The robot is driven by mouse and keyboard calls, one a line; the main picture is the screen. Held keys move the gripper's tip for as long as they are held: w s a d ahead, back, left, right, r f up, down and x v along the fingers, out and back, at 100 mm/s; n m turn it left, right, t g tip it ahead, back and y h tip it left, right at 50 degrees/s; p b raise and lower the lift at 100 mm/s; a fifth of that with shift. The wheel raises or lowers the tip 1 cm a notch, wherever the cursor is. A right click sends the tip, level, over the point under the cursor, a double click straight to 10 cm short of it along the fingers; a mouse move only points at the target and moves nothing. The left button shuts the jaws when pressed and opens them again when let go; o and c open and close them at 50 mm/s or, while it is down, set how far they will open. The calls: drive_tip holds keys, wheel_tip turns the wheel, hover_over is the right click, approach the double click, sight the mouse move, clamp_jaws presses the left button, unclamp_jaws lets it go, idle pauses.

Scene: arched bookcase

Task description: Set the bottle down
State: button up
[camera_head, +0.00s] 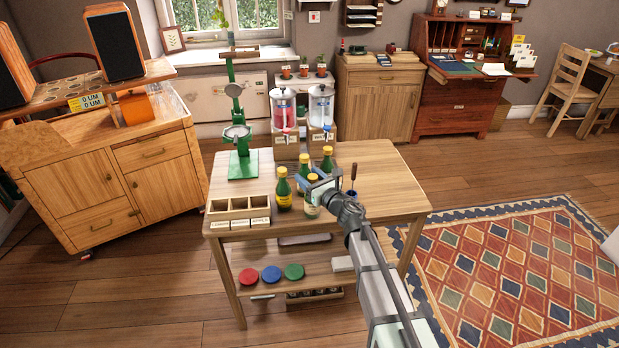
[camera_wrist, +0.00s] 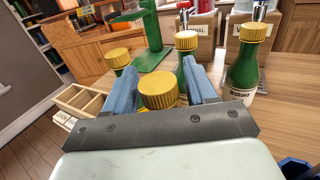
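My gripper (camera_head: 318,187) is over the front of the wooden table (camera_head: 385,185). In the wrist view, its blue fingers (camera_wrist: 163,88) flank a yellow-capped bottle (camera_wrist: 158,92) on both sides and look shut on it. In the head view this bottle (camera_head: 312,209) is upright, with a pale label, near the table's front edge. I cannot tell whether its base touches the tabletop. Three similar green bottles stand close by: one to its left (camera_head: 284,192) and two behind, a middle one (camera_head: 305,166) and a right one (camera_head: 327,160).
A wooden compartment box (camera_head: 240,211) is at the table's front left. A green press stand (camera_head: 241,160) and two dispensers (camera_head: 303,128) stand behind. A small container with a tool (camera_head: 352,180) is to the right. The table's right part is clear.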

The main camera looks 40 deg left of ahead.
drive_tip(key=shift+o, duration=0.5)
drive_tip(key=shift+r, duration=0.1)
